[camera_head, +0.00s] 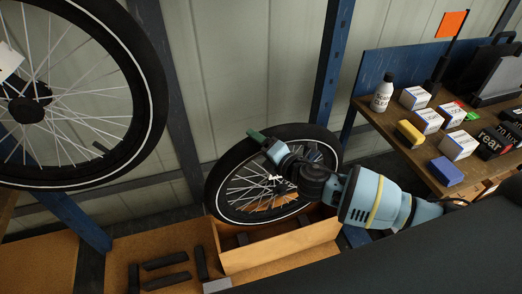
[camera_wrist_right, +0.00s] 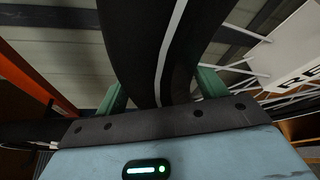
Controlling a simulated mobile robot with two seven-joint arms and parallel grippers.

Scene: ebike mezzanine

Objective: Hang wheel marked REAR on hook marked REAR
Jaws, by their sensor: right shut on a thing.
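A spoked wheel (camera_head: 222,181) with a black tyre and a white line stands tilted over a wooden box at the middle of the head view. My right gripper (camera_head: 266,143) is shut on the top of its tyre. In the right wrist view, the green fingers of the gripper (camera_wrist_right: 163,92) sit on either side of the tyre (camera_wrist_right: 150,45). A white tag (camera_wrist_right: 290,62) by the spokes shows the letters "RE"; the rest is cut off. I cannot make out a hook marked REAR. My left gripper is not in view.
Another wheel (camera_head: 153,88) is upright at the left, with a partly cut-off white tag (camera_head: 9,61). The wooden box (camera_head: 280,249) is below the held wheel. A shelf (camera_head: 391,134) at the right holds a bottle (camera_head: 382,93), several small boxes and a flag (camera_head: 452,24).

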